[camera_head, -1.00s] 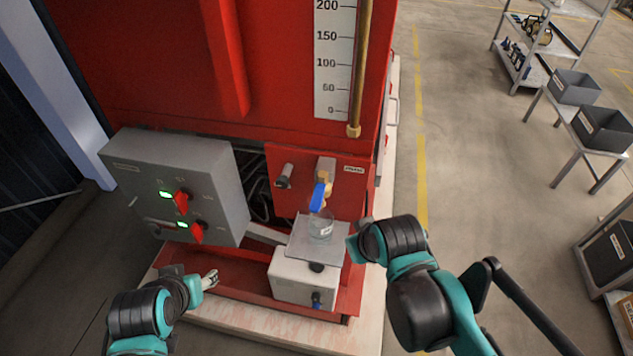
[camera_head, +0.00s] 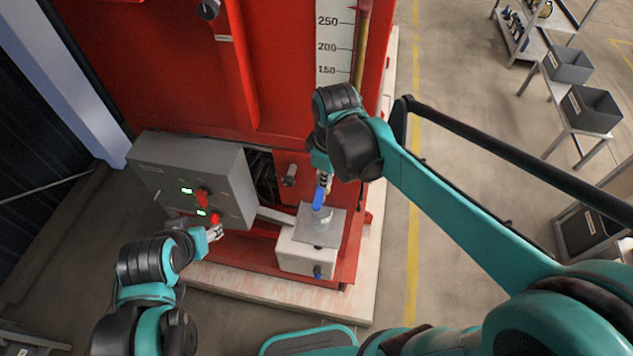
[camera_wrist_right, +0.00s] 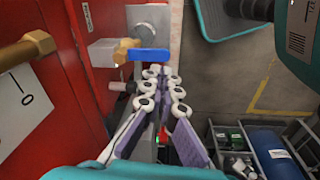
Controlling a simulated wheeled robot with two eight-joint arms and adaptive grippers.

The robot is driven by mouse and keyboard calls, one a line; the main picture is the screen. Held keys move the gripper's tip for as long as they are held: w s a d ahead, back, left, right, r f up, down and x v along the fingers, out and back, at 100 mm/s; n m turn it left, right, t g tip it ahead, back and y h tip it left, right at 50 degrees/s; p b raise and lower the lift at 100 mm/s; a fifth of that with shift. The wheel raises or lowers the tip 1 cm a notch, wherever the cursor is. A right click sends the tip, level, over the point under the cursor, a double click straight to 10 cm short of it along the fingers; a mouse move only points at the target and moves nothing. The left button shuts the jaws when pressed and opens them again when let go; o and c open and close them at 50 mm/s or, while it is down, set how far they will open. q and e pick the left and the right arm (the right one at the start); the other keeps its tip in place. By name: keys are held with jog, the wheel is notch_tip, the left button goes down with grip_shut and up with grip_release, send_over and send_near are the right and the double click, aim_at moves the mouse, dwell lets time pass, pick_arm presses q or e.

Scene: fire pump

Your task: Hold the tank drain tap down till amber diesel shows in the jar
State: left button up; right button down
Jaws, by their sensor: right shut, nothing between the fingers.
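The drain tap's blue lever (camera_head: 319,198) shows below my right gripper (camera_head: 325,180) in the head view; the tap body is mostly hidden by the arm. In the right wrist view the blue lever (camera_wrist_right: 148,55) and brass tap (camera_wrist_right: 123,50) are just beyond the tips of my right gripper (camera_wrist_right: 160,75), which is shut and empty. Whether the tips touch the lever I cannot tell. The clear jar (camera_head: 323,215) stands on a grey plate (camera_head: 318,237) under the tap; its contents are too small to tell. My left gripper (camera_head: 215,232) is beside the control box; its opening is unclear.
The grey control box (camera_head: 190,165) has red switches and green lights. The red tank (camera_head: 150,60) carries a white level scale (camera_head: 334,45). A white box (camera_head: 303,260) supports the plate. Open floor (camera_head: 450,170) and a bench with grey bins (camera_head: 590,108) lie to the right.

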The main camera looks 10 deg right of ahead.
aim_at(316, 205)
pick_arm(q)
notch_tip(316, 205, up, 5)
jog(key=p, duration=0.3)
jog(key=shift+f, duration=0.1)
pick_arm(e)
jog(key=r, duration=0.1)
jog(key=w+a+r+n, duration=0.1)
jog(key=a+r+n+g, duration=0.1)
jog(key=shift+w+r, duration=0.3)
jog(key=shift+w, duration=0.1)
notch_tip(316, 205, down, 14)
jog(key=shift+f+b, duration=0.1)
jog(key=shift+b, duration=0.3)
pick_arm(q)
jog(key=shift+f, duration=0.6)
jog(key=shift+f+b, duration=0.3)
pick_arm(e)
jog(key=shift+s+f, duration=0.1)
jog(key=shift+f, duration=0.05)
